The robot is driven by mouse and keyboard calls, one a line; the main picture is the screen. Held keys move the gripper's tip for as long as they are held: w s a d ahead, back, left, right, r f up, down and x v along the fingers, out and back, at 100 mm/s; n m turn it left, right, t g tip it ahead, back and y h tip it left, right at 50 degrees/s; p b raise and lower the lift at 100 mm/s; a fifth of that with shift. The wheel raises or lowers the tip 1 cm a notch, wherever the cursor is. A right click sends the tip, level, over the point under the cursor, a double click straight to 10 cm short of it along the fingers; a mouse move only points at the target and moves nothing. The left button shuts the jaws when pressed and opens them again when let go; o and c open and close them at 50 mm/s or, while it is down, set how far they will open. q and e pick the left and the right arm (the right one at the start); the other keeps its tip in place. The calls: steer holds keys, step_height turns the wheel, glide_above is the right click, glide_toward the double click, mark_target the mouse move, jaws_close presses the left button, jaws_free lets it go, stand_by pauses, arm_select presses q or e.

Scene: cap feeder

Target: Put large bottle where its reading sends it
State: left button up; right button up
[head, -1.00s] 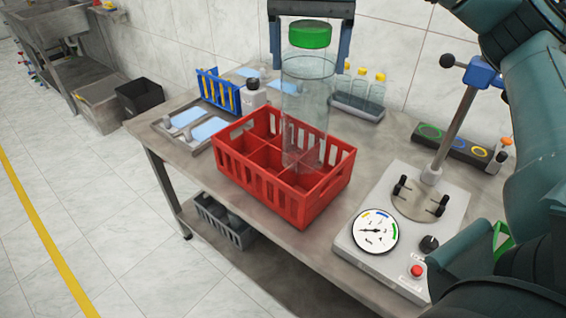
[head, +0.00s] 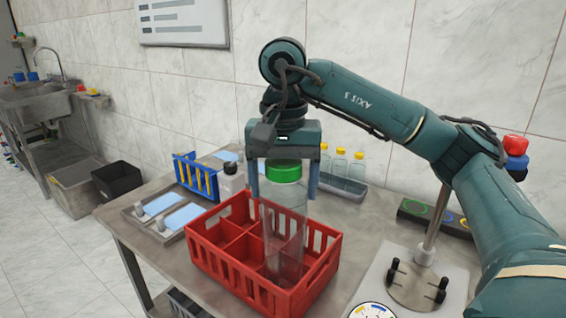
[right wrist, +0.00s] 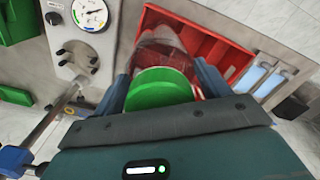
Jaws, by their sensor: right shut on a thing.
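The large bottle, a clear tall bottle (head: 284,225) with a green cap (head: 284,172), is upright at the red crate (head: 325,268). Its lower part shows within the crate's front-right area; I cannot tell whether it touches the crate floor. My right gripper (head: 284,186) is shut on the bottle near its cap, fingers on both sides. The right wrist view shows the green cap (right wrist: 158,88) between the fingers and the crate (right wrist: 222,48) beyond. My left gripper is not in view.
Several yellow-capped bottles (head: 340,163) stand in a grey tray behind the crate. A blue rack (head: 195,178), a white bottle (head: 231,180) and a tray with light blue pads (head: 172,215) lie left. The gauge stand's post (head: 436,222) rises at right.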

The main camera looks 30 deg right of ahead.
mark_target(284, 225)
step_height(284, 225, down, 4)
steer(key=shift+f, duration=2.25)
steer(key=shift+f, duration=0.2)
steer(key=o, duration=2.1)
steer(key=shift+c, duration=0.2)
